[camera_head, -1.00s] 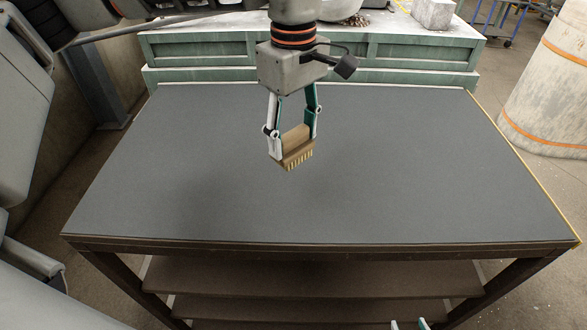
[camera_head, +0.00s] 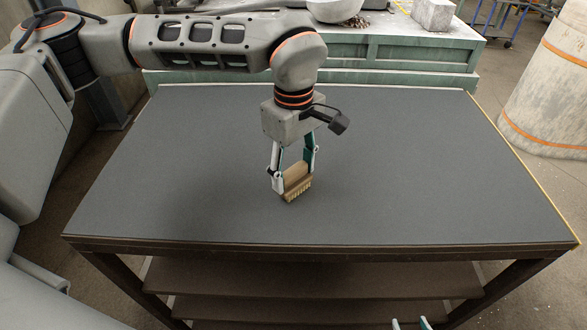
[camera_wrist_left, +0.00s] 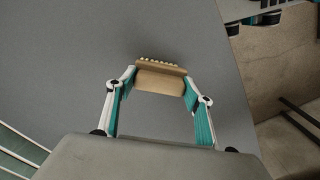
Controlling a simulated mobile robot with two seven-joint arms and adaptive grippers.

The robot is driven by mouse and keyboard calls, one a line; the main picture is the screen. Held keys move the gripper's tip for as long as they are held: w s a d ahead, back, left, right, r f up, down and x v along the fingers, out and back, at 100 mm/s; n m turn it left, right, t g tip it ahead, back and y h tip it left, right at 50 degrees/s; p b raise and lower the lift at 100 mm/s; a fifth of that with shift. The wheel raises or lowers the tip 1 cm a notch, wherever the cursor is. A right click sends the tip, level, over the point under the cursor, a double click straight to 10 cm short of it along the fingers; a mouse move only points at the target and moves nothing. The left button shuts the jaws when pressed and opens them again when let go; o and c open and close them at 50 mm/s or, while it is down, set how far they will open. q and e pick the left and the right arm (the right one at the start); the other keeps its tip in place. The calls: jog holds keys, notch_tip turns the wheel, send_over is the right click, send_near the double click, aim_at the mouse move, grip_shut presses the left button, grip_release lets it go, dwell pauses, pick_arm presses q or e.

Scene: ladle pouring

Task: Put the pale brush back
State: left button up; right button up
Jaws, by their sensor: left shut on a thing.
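The pale brush (camera_head: 298,183) has a light wooden body and a row of cream bristles. My left gripper (camera_head: 294,174) is shut on it, over the middle of the dark grey table (camera_head: 420,180). The bristles point down and toward the front; I cannot tell whether they touch the tabletop. In the left wrist view the brush (camera_wrist_left: 160,78) sits between the fingertips of the left gripper (camera_wrist_left: 160,80). Only the tips of my right gripper (camera_head: 410,324) show at the bottom edge of the head view, apart from each other and below the table.
The tabletop is otherwise bare. Behind it stands a green bench (camera_head: 410,55) with a bowl (camera_head: 336,9) and a stone block (camera_head: 433,14). A large pale cylinder with orange bands (camera_head: 548,85) stands to the right. Shelves (camera_head: 320,278) lie under the table.

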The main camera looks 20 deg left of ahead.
aim_at(293, 170)
pick_arm(q)
jog(key=shift+f, duration=0.15)
jog(key=o, duration=1.1)
jog(key=shift+c, duration=0.2)
notch_tip(293, 170, up, 12)
